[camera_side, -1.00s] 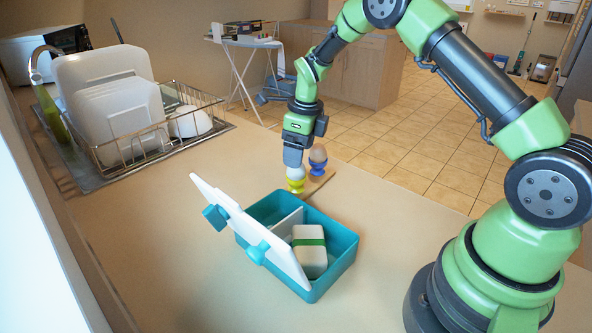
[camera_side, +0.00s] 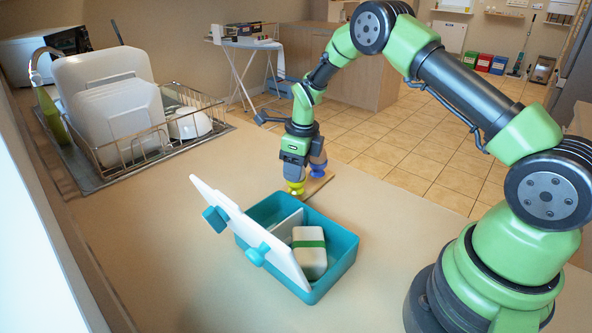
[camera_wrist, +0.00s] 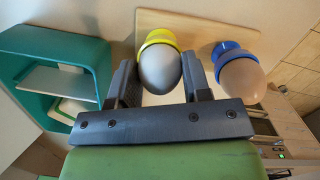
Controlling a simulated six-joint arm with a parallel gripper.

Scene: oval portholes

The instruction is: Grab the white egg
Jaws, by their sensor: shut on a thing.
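The white egg (camera_wrist: 160,68) stands in a yellow egg cup (camera_wrist: 158,38) in the wrist view. My gripper (camera_wrist: 160,84) has one finger on each side of the egg and is shut on it. In the side view my gripper (camera_side: 294,178) is down at the yellow cup (camera_side: 296,188) and hides the egg. The cup is still around the egg's far end.
A brown egg (camera_wrist: 242,81) in a blue cup (camera_wrist: 227,48) stands close beside, on a wooden board (camera_wrist: 200,24). An open teal lunch box (camera_side: 345,262) with a raised white lid (camera_side: 240,225) is nearby. A dish rack (camera_side: 140,140) stands at the left.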

